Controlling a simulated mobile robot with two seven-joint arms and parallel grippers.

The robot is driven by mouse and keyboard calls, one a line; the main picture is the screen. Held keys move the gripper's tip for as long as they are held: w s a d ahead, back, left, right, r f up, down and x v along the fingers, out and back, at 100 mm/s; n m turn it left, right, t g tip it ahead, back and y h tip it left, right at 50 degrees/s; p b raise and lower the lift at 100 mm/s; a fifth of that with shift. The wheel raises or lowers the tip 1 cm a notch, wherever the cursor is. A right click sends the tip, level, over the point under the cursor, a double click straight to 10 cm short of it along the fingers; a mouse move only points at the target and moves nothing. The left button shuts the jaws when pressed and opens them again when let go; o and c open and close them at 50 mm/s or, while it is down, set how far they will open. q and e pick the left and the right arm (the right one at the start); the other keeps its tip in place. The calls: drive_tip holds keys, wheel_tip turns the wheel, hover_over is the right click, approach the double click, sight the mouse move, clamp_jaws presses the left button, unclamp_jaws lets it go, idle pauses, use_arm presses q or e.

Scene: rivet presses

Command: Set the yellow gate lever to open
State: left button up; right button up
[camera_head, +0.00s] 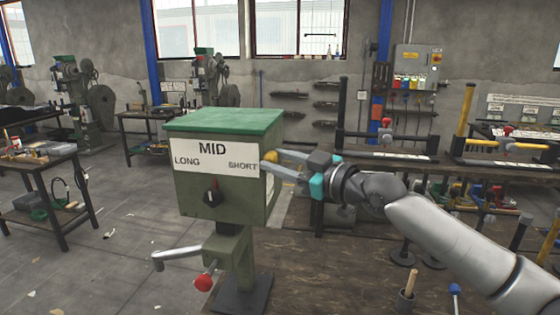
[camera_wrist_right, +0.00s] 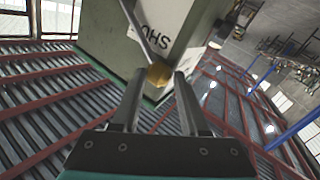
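The yellow gate lever is a yellow ball knob (camera_wrist_right: 159,75) on a thin grey rod, at the side of a green press head in the right wrist view. In the head view the yellow knob (camera_head: 271,155) shows small at the right edge of the green-topped box (camera_head: 213,165). My right gripper (camera_head: 278,162) reaches in from the right at that edge. In the wrist view its fingers (camera_wrist_right: 159,82) are apart, with the knob between or just beyond their tips and gaps on both sides. My left gripper is out of view.
The box front carries MID, LONG and SHORT labels and a dark selector knob (camera_head: 211,194). Below are a grey crank (camera_head: 176,256) and a red ball knob (camera_head: 204,283). A dark bench (camera_head: 330,275) with upright tools lies at the right. Grey floor (camera_head: 110,260) is open at left.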

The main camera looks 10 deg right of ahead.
drive_tip(key=shift+d+r, duration=0.15)
clamp_jaws()
